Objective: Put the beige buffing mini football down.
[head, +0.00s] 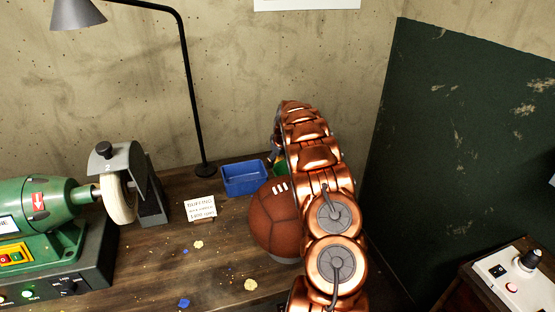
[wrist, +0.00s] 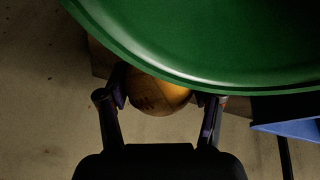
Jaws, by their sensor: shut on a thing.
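The beige buffing mini football (wrist: 158,96) shows in the wrist view as a tan-orange ball with small dark marks. It sits between the two fingers of my gripper (wrist: 163,97), which is shut on it. A large green rounded thing with a smooth rim (wrist: 210,40) fills the top of the wrist view and hides part of the ball. In the head view my gripper (head: 273,156) is mostly hidden behind my copper arm, near the back wall, and the held ball cannot be made out. A bit of green (head: 281,169) shows below it.
A blue tray (head: 243,180) stands left of my arm. A large brown football (head: 275,222) rests on a pale base close beside my arm. A small sign (head: 201,208), a lamp (head: 190,90) and a green buffing machine (head: 40,207) stand further left. The front bench has free room among scraps.

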